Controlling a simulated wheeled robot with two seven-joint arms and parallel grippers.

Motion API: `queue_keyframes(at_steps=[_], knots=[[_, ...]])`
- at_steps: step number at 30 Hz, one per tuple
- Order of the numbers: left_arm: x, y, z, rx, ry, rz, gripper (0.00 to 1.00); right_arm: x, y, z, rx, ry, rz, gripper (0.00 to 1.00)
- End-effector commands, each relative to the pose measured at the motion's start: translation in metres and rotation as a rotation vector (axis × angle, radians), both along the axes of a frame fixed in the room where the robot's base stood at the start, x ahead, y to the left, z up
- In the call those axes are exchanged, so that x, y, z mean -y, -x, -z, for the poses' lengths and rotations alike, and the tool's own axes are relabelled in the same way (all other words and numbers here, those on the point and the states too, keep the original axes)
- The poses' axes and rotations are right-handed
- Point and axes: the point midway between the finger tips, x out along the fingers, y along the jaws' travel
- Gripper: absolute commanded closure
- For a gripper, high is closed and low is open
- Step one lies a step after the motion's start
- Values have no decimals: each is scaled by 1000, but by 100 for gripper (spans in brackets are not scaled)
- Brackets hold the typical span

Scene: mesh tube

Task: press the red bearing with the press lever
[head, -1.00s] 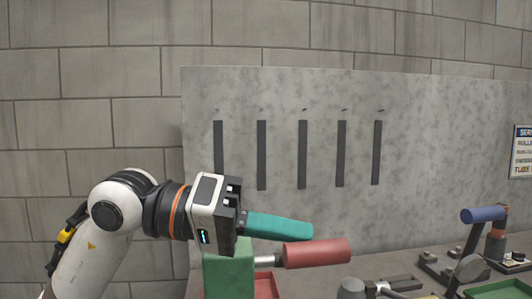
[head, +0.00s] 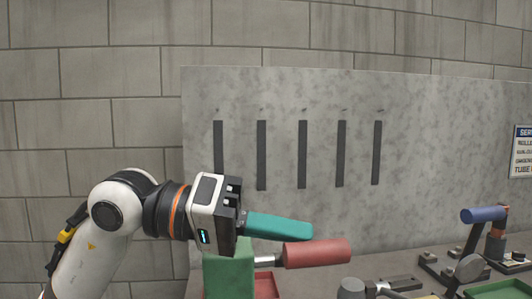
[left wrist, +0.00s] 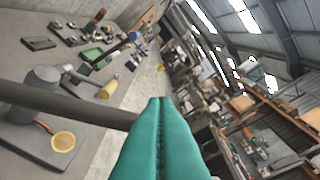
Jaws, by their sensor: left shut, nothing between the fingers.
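My left gripper (head: 311,233) comes in from the left in the head view, its teal fingers shut and empty, pointing right. It also shows in the left wrist view (left wrist: 160,100), with the two fingers pressed together. A red handle (head: 317,253) on a short metal rod sticks out right from a green block (head: 230,272), just below the fingers; I cannot tell whether they touch. A lever with a blue handle (head: 484,214) stands at the far right, beside an upright part with an orange-red top (head: 500,210). I cannot clearly identify the red bearing. My right gripper is not in view.
A red tray (head: 266,284) lies by the green block and a green tray (head: 494,290) at the lower right. A grey panel (head: 330,215) with dark strips stands behind the bench. In the left wrist view a dark bar (left wrist: 70,105) crosses left of the fingers.

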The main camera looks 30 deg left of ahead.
Motion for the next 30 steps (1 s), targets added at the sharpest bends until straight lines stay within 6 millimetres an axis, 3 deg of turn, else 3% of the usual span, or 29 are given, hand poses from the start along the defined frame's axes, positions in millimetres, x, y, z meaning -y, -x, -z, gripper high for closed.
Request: queue_keyframes(at_steps=[20, 23, 30], knots=[[0, 0, -2, 0, -1, 1, 100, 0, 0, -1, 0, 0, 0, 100], [0, 0, -11, 3, 0, 2, 100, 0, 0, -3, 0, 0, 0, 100], [0, 1, -56, 7, 1, 1, 100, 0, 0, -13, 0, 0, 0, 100]])
